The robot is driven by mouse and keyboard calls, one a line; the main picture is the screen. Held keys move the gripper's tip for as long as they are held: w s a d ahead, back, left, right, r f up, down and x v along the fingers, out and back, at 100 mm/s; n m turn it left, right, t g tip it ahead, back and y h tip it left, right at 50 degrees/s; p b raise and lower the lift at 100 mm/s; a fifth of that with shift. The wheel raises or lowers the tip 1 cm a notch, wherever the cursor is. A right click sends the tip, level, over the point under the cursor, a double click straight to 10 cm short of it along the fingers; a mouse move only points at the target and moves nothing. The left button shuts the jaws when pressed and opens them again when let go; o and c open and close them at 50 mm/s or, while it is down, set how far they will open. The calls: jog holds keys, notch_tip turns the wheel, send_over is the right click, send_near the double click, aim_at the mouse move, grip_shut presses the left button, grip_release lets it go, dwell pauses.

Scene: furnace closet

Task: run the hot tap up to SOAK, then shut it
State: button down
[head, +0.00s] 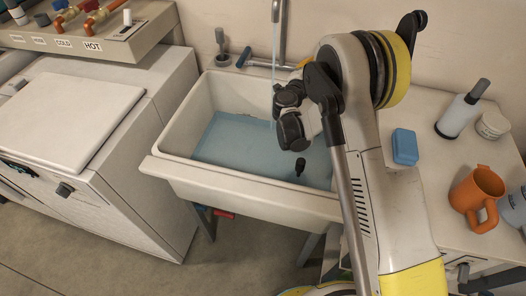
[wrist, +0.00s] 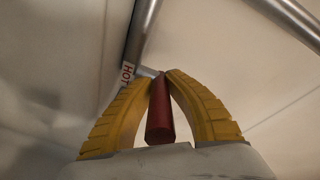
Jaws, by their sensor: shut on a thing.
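In the wrist view, the yellow fingers of my gripper (wrist: 162,74) are closed around the red lever of the hot tap (wrist: 160,118). A HOT label (wrist: 127,74) sits on the pipe beside it. In the head view my arm hides the lever and most of my gripper. The spout (head: 280,32) rises at the back of the white sink (head: 170,140), and a thin stream of water (head: 274,85) falls from it. Blue-tinted water (head: 235,140) covers the sink floor. I cannot make out a SOAK mark.
A lever with a blue end (head: 243,57) lies left of the spout. A small black object (head: 300,166) shows in the basin. A blue block (head: 405,147), an orange mug (head: 477,194) and a bottle (head: 460,112) stand on the right counter. A white-lidded machine (head: 75,120) stands left.

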jog(key=shift+d, duration=0.1)
jog(key=shift+s+d+n+t+y+b, duration=0.1)
jog(key=shift+d+n+t+y+b, duration=0.1)
jog(key=shift+n+y, duration=0.25)
jog(key=shift+d+n+t+y+b, duration=0.1)
jog(key=shift+n+t+y+b, duration=0.15)
jog(key=shift+y, duration=0.3)
jog(key=shift+a+n+t+y, duration=0.15)
jog(key=shift+n+t+y, duration=0.1)
jog(key=shift+n+y, duration=0.5)
jog(key=c, duration=1.3)
grip_release()
jog(key=shift+y, duration=0.25)
